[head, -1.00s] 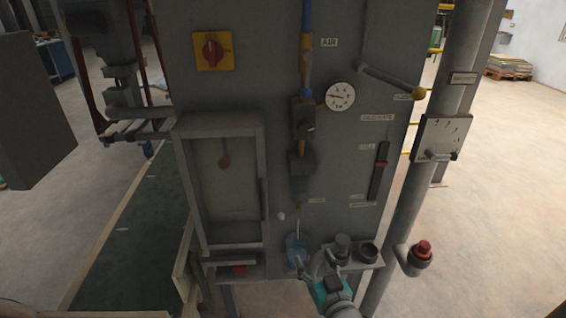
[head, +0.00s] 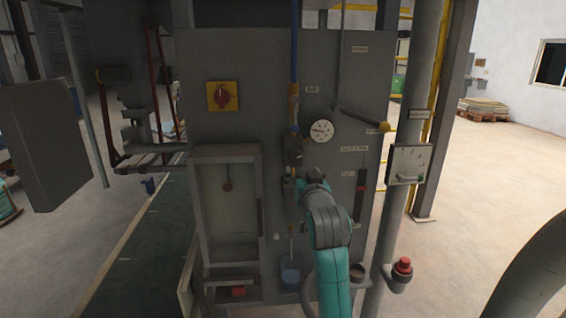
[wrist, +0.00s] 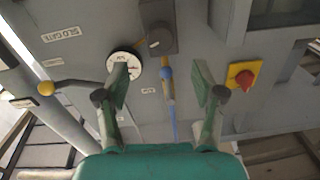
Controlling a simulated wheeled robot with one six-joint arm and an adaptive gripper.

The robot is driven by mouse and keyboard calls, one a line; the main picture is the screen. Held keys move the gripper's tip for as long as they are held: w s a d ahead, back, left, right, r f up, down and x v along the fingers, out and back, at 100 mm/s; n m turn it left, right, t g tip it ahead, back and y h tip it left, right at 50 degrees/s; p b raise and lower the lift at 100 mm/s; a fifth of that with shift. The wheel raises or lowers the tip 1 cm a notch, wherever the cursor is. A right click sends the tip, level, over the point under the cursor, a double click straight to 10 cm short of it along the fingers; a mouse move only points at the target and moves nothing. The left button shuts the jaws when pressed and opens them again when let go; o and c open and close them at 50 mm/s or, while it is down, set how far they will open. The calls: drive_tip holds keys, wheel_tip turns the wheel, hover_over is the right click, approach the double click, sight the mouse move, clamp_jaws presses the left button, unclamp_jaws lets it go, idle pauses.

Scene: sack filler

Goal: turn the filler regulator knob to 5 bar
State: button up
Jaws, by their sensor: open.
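The regulator, a dark block (head: 293,150) on the yellow and blue air line, is on the grey panel left of the white round gauge (head: 321,131). In the wrist view, which is upside down, the regulator knob (wrist: 158,40) is a dark round face on that block, and the gauge (wrist: 124,64) is partly covered by a finger. The gauge reading is too small to tell. My gripper (wrist: 163,84) is open and empty, its fingers apart either side of the air line. The knob lies beyond the fingertips, apart from them. In the head view my wrist hides the fingers, just below the regulator.
A yellow switch plate with a red knob (head: 222,96) is at the panel's left. A lever with a yellow ball (head: 384,127) sticks out at right. A framed door (head: 228,205) is lower left. A red button (head: 402,265) stands right of the panel.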

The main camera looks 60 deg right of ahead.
sight(296, 158)
drive_tip(key=x, duration=1)
drive_tip(key=shift+w+d+r, duration=0.25)
drive_tip(key=shift+d, duration=0.05)
drive_tip(key=c, duration=1.1)
